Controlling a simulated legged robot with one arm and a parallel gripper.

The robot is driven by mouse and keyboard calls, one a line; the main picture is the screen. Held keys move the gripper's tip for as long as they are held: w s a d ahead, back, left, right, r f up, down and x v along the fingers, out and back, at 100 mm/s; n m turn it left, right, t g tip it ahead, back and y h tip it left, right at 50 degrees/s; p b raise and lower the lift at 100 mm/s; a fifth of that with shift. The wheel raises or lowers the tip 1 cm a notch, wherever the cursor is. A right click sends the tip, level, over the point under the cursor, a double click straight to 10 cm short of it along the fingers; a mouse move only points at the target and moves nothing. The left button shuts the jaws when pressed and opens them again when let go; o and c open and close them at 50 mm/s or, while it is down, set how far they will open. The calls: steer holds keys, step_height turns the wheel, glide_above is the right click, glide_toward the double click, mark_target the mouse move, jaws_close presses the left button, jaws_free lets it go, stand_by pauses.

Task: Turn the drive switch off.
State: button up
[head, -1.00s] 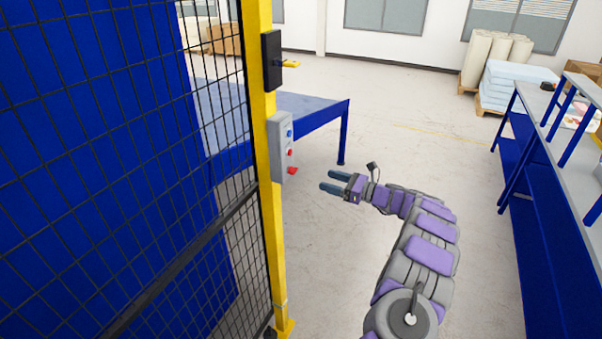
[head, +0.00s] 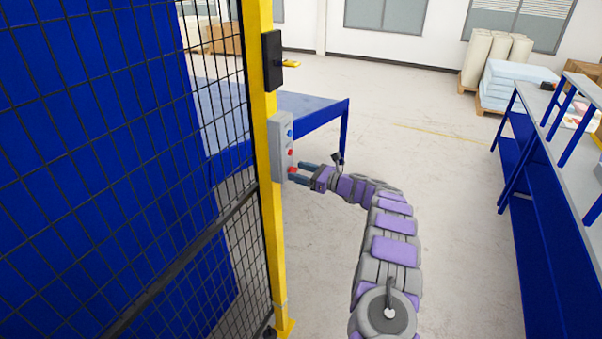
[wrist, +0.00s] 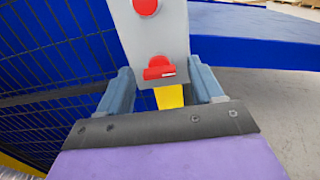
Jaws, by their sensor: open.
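A grey control box (head: 281,146) is fixed to the yellow post. It carries a blue button (head: 290,133), a red button (head: 291,152) and, lowest, a red switch (head: 293,170). In the wrist view the switch (wrist: 158,68) is a red knob with a bar-shaped handle lying about level. My gripper (head: 296,172) is at the lower part of the box. Its blue-grey fingers are open, one to each side of the switch in the wrist view (wrist: 163,88). I cannot tell whether they touch it.
The yellow post (head: 273,230) and black mesh fence (head: 100,150) stand at the left. A black latch box (head: 272,60) is above the control box. A blue table (head: 310,105) stands behind. Open floor lies to the right, before a blue shelf bench (head: 550,200).

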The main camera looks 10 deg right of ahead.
steer(key=c, duration=1.1)
steer(key=shift+o, duration=0.2)
steer(key=shift+b, duration=0.35)
steer(key=n+b, duration=1.8)
steer(key=b, duration=0.1)
steer(key=shift+s+a+f, duration=0.1)
steer(key=shift+f, duration=0.3)
